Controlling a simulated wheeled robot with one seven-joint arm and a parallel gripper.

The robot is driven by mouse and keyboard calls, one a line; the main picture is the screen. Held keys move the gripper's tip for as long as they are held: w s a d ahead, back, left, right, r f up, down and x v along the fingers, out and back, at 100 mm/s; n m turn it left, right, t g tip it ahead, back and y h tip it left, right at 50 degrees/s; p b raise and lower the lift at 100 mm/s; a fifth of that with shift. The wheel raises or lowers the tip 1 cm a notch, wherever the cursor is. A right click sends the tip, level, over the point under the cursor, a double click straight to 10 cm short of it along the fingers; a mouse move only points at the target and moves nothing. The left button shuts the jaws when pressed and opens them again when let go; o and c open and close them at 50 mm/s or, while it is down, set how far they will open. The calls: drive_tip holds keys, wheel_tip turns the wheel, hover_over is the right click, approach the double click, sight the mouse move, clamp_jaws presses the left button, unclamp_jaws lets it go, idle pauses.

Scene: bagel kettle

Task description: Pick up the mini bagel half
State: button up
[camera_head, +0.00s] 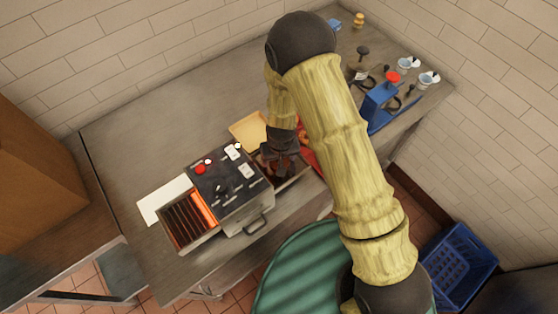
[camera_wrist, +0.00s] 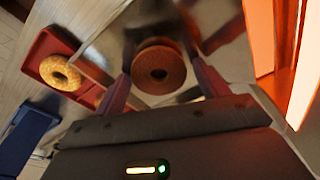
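A second, golden seeded bagel (camera_wrist: 60,73) lies on a red tray (camera_wrist: 43,48) left of my gripper in the wrist view.
The black-topped toaster (camera_head: 228,185), with a glowing orange slot, stands close left of my gripper. A yellowish board (camera_head: 247,130) lies behind. A blue stand (camera_head: 378,105) and cups (camera_head: 404,65) stand at the table's right. The table's back left is clear.

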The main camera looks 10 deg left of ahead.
drive_tip(key=c, duration=0.7)
drive_tip(key=shift+c, duration=0.2)
drive_tip(key=shift+d+r, duration=0.1)
drive_tip(key=shift+r, duration=0.05)
wheel_tip(320, 180, up, 10)
drive_tip(key=b, duration=0.2)
drive_tip(key=shift+w, duration=0.1)
